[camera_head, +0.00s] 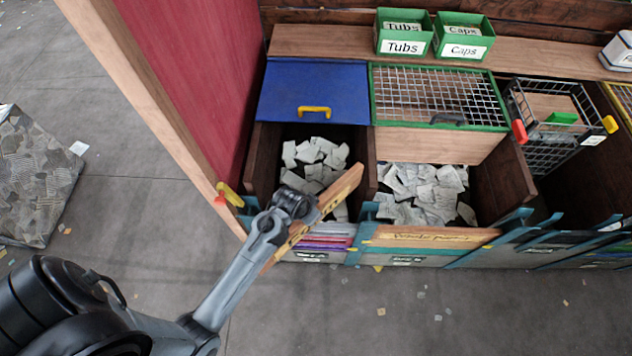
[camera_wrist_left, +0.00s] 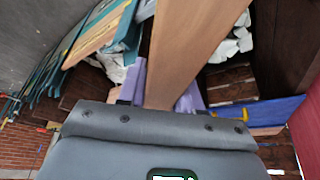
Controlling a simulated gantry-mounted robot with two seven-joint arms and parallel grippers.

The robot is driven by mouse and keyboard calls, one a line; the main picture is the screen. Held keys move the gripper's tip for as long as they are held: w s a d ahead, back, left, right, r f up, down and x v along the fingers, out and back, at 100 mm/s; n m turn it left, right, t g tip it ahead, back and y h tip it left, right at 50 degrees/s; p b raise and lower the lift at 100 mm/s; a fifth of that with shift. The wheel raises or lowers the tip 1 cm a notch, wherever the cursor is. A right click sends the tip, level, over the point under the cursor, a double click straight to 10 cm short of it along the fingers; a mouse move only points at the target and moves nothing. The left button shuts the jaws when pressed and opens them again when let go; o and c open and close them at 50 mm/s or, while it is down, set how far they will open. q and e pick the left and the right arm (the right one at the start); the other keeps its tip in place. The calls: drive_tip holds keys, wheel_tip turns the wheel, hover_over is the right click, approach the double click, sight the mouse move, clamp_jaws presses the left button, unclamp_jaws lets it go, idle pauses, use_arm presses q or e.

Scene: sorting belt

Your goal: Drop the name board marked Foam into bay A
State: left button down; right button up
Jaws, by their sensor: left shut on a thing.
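My left gripper (camera_head: 296,207) is shut on a long wooden board (camera_head: 338,192). The board is held slantwise at the front of the leftmost bay, its upper end over the opening; dark marks near its lower end are too small to read. In the left wrist view the board (camera_wrist_left: 190,45) runs up from between the purple finger pads of my left gripper (camera_wrist_left: 163,98). The leftmost bay, apparently bay A (camera_head: 262,160), holds pale scraps (camera_head: 318,158) and has a small front label (camera_head: 311,256), partly legible. My right gripper is out of view.
A blue lid (camera_head: 312,92) with a yellow handle stands behind the leftmost bay. The bay to its right has a lettered wooden board (camera_head: 430,237) across its front and a mesh lid (camera_head: 440,95). A red panel (camera_head: 195,70) stands left. Green Tubs (camera_head: 403,46) and Caps (camera_head: 462,50) boxes sit on the shelf.

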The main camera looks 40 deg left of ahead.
use_arm(q)
drive_tip(key=w+a+f+m+g+h, duration=0.1)
drive_tip(key=w+a+f+m+h, duration=0.2)
drive_tip(key=w+a+f+m, duration=0.3)
drive_tip(key=w+f+m, duration=0.1)
drive_tip(key=m, duration=0.2)
drive_tip(key=shift+a+f+m+g, duration=0.2)
drive_tip(key=shift+a+m+g, duration=0.1)
drive_tip(key=shift+a, duration=0.05)
idle(0.8)
drive_tip(key=shift+f, duration=0.15)
